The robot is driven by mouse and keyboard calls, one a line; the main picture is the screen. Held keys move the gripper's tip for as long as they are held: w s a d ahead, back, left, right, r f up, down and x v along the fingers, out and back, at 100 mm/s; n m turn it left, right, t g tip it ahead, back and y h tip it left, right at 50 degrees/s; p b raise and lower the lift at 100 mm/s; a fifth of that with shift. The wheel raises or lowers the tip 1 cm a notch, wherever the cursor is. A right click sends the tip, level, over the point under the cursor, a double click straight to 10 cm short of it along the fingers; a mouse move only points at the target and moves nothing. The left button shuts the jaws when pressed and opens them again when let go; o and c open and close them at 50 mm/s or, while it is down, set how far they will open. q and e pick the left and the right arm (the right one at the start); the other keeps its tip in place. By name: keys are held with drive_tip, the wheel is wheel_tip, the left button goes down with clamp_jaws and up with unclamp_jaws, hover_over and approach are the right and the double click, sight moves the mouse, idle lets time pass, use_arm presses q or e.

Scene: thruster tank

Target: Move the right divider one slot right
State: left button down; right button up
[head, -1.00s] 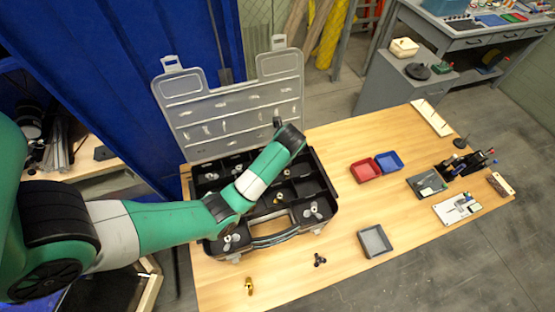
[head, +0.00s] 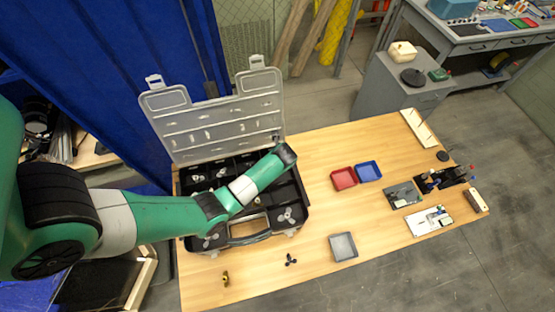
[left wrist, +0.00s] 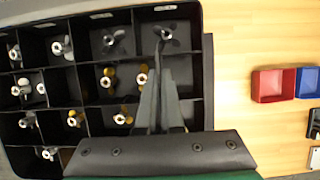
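The black case (head: 303,222) stands open on the table, its clear lid (head: 212,125) tilted up behind it. The left wrist view shows its compartments (left wrist: 95,118), with grey and brass-coloured propellers in several. My left gripper (left wrist: 161,68) is down at the right part of the case. Its two dark fingers are close together, on either side of a thin dark upright strip (left wrist: 159,46) that seems to be the right divider. Whether they grip it is unclear. In the head view my left arm hides the gripper. My right gripper is in neither view.
A red bin (head: 343,179) and a blue bin (head: 368,171) lie right of the case.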

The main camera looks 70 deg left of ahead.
use_arm(q)
drive_tip(key=shift+s+f+b, duration=0.1)
drive_tip(key=shift+f+b, duration=0.7)
drive_tip(key=shift+f, duration=0.05)
drive_tip(key=shift+r, duration=0.1)
drive_tip(key=shift+r, duration=0.1)
drive_tip(key=shift+p, duration=0.4)
drive_tip(key=shift+f, duration=0.25)
drive_tip(key=shift+f, duration=0.1)
drive_tip(key=shift+f+b, duration=0.3)
drive_tip(key=shift+f, duration=0.35)
drive_tip(key=shift+f, duration=0.1)
